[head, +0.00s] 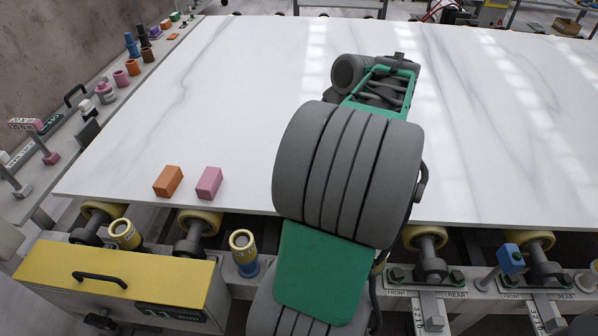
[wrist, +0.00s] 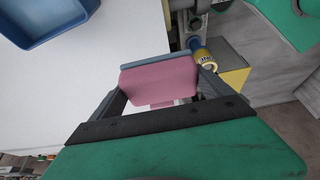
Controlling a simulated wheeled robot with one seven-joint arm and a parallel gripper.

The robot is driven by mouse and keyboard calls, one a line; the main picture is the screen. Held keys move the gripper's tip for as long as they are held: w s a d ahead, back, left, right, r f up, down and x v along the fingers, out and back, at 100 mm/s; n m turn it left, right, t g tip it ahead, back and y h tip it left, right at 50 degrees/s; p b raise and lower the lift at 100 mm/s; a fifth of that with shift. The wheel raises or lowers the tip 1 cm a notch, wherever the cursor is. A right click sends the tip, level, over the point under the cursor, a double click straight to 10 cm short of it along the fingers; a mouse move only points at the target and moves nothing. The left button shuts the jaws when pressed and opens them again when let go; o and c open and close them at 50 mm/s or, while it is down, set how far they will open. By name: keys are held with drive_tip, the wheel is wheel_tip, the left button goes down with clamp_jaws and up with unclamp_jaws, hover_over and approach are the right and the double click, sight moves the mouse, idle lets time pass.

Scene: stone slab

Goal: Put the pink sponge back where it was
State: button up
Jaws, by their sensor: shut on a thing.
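My gripper (wrist: 160,94) is in the wrist view, with a jaw on each side of a pink sponge (wrist: 160,80). It is shut on the sponge, which has a blue-grey strip along its far edge. In the head view my arm hides the gripper and the held sponge. A pink block (head: 209,183) lies on the white slab (head: 220,90) near its front edge, beside an orange block (head: 168,181). A small pink patch shows just below the held sponge in the wrist view; I cannot tell what it is.
A blue tray (wrist: 45,22) is at the upper left in the wrist view. Yellow-topped rollers (head: 200,222) and a yellow box (head: 115,280) line the slab's front. Small coloured items stand along the left ledge. The slab's left and right parts are mostly clear.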

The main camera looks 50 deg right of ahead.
drive_tip(key=w+d+f, duration=0.8)
drive_tip(key=w, duration=0.1)
drive_tip(key=shift+w+d+f+p, duration=0.25)
drive_tip(key=shift+f+p, duration=0.15)
drive_tip(key=shift+w+d+f, duration=0.15)
drive_tip(key=shift+w+f, duration=0.05)
drive_tip(key=shift+f, duration=0.1)
drive_tip(key=shift+w+d+f, duration=0.1)
drive_tip(key=shift+f, duration=1.65)
drive_tip(key=shift+f, duration=0.1)
drive_tip(key=o, duration=0.9)
drive_tip(key=shift+f, duration=0.1)
drive_tip(key=shift+c, duration=0.2)
drive_tip(key=shift+o, duration=1)
